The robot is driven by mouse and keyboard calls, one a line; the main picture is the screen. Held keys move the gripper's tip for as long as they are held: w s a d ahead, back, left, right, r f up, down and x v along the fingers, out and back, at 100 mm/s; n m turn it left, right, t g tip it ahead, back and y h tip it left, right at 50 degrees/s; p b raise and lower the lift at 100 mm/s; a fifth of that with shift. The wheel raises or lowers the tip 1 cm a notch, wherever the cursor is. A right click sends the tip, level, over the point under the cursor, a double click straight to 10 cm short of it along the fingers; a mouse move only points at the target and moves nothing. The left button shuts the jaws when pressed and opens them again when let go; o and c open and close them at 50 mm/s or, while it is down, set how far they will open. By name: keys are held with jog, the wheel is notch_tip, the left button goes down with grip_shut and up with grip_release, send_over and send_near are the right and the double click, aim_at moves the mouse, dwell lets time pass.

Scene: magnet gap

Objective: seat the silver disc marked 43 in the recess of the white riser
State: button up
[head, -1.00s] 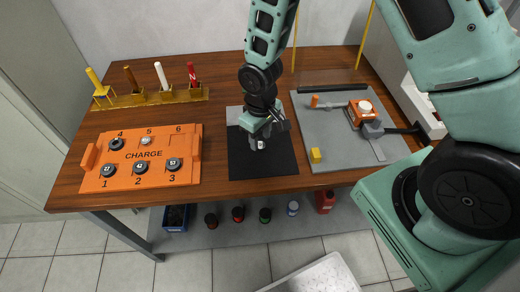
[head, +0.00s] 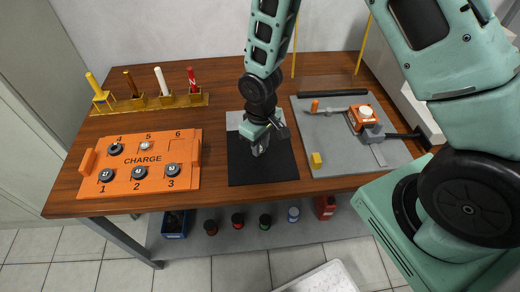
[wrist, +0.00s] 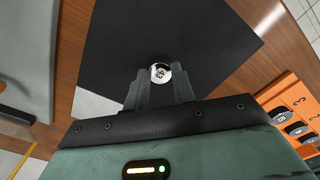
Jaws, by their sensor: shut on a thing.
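My gripper (wrist: 159,80) is shut on a silver disc (wrist: 160,72) with dark marks on its face, too small to read surely. The disc sits at the fingertips, above or at the black mat; the gap cannot be judged. In the head view my gripper (head: 258,150) points down over the black mat (head: 263,172), and the disc is hidden by the fingers. A round white piece (head: 365,110) sits on an orange fixture on the grey mat at the right. I cannot tell whether it is the white riser, and no recess shows.
An orange charge tray (head: 125,180) at the left holds dark round pieces in several numbered slots and a pale one at slot 5; slot 6 looks empty. A yellow rack (head: 160,103) holds coloured sticks behind it.

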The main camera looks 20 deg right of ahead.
jog(key=shift+r+p, duration=1.6)
jog(key=shift+r, duration=0.65)
